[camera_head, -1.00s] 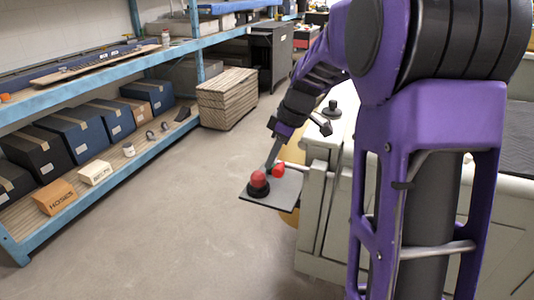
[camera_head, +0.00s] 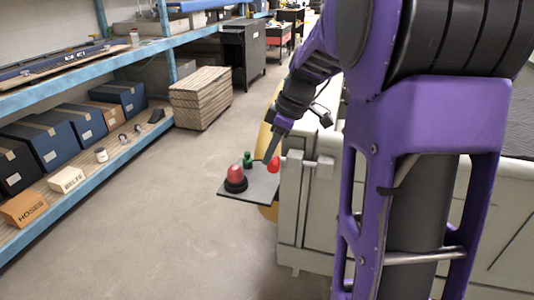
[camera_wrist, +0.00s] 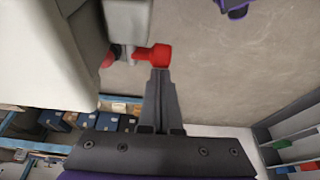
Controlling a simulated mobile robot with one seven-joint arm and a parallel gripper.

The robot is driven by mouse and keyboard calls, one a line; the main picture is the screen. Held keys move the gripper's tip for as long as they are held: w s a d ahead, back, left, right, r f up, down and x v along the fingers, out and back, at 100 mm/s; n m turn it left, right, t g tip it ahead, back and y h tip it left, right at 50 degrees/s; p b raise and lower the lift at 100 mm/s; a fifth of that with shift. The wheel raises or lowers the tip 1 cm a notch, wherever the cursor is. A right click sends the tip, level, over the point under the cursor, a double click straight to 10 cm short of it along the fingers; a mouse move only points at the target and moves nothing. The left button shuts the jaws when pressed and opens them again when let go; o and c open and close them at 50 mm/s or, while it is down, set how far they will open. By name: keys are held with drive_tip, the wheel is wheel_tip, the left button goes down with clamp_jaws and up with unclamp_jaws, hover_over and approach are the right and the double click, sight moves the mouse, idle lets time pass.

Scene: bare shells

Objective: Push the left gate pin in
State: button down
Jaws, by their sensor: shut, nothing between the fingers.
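A gate pin with a red knob (camera_head: 274,164) sticks out sideways from a pale block (camera_head: 295,160) on the side of the pale cabinet. In the wrist view its red knob (camera_wrist: 153,54) stands out from the grey block (camera_wrist: 128,20). My gripper (camera_head: 267,159) is shut and empty, close beside the knob. In the wrist view my gripper's tips (camera_wrist: 160,71) are right at the knob's edge; I cannot tell whether they touch. A second red part (camera_wrist: 107,58) shows partly behind the block in that view; I cannot tell what it is.
A dark plate (camera_head: 262,186) near the knob carries a red dome (camera_head: 235,177) on a black base and a green piece (camera_head: 247,158). A blue shelf rack (camera_head: 100,165) with boxes stands at left, a slatted crate (camera_head: 200,97) behind. The floor between is clear.

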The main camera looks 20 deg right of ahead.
wheel_tip(320, 180, up, 11)
drive_tip(key=p, duration=0.2)
idle(0.4)
drive_tip(key=shift+a+r, duration=0.1)
